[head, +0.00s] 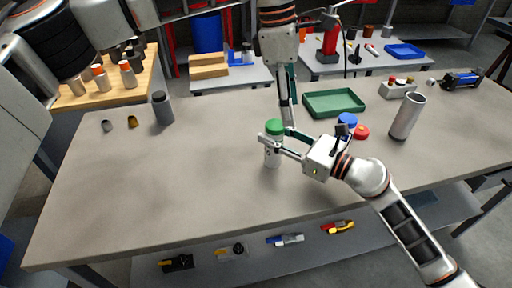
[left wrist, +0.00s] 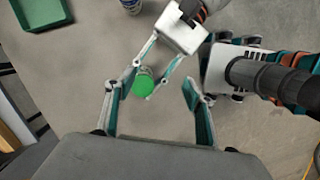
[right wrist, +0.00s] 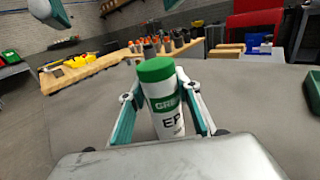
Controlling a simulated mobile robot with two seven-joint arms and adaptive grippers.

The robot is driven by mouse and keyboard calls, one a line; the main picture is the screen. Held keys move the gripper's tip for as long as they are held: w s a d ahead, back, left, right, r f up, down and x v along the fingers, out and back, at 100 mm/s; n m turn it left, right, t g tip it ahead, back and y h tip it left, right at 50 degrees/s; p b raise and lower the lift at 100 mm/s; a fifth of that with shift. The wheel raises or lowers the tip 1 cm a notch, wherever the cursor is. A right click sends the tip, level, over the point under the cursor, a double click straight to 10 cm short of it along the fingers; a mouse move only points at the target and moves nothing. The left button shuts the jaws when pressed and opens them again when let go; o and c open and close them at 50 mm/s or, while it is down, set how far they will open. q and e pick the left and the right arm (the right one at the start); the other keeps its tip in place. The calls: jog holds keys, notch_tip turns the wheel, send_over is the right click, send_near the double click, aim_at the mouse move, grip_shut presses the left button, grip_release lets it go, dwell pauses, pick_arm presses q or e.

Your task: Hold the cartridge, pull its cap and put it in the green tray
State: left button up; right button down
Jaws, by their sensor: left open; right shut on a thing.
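The white cartridge (head: 272,157) stands upright on the grey table with its green cap (head: 274,126) on top. My right gripper (head: 270,143) is shut on the cartridge body below the cap; in the right wrist view the fingers flank the white cartridge (right wrist: 167,118) with green lettering. My left gripper (left wrist: 150,88) is open above the cap, pointing down. In the left wrist view the green cap (left wrist: 143,88) lies between its fingers, nearer the left one, with no clear grip on it. The green tray (head: 334,102) is empty, behind and right of the cartridge.
A blue-capped container (head: 347,121), a red round lid (head: 361,132) and a grey cylinder (head: 407,117) stand right of my right gripper. A dark grey cylinder (head: 162,108) stands at left. The table's front left is clear.

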pick_arm(q)
jog(key=s+d+r+g+h, duration=0.25)
jog(key=s+d+h, duration=0.25)
jog(key=s+d, duration=0.25)
jog(key=s+d+r+g+h, duration=0.2)
jog(key=s+d+g+h, duration=0.1)
jog(key=s+d+h, duration=0.4)
jog(key=s+d+r+n+h, duration=0.35)
jog(key=r+n+h, duration=0.3)
jog(key=r, duration=0.25)
jog(key=w+a+f+n+t+y, duration=0.15)
jog(key=w+a+n+t, duration=0.45)
jog(key=n+t, duration=0.7)
jog(key=w+a+f+n+t+y, duration=0.15)
jog(key=w+a+n+t, duration=0.45)
jog(key=n+t, duration=0.65)
jog(key=n+g+y, duration=0.5)
jog(key=n+y, duration=0.5)
jog(key=n, duration=0.8)
send_near(273, 126)
jog(key=x, duration=1.1)
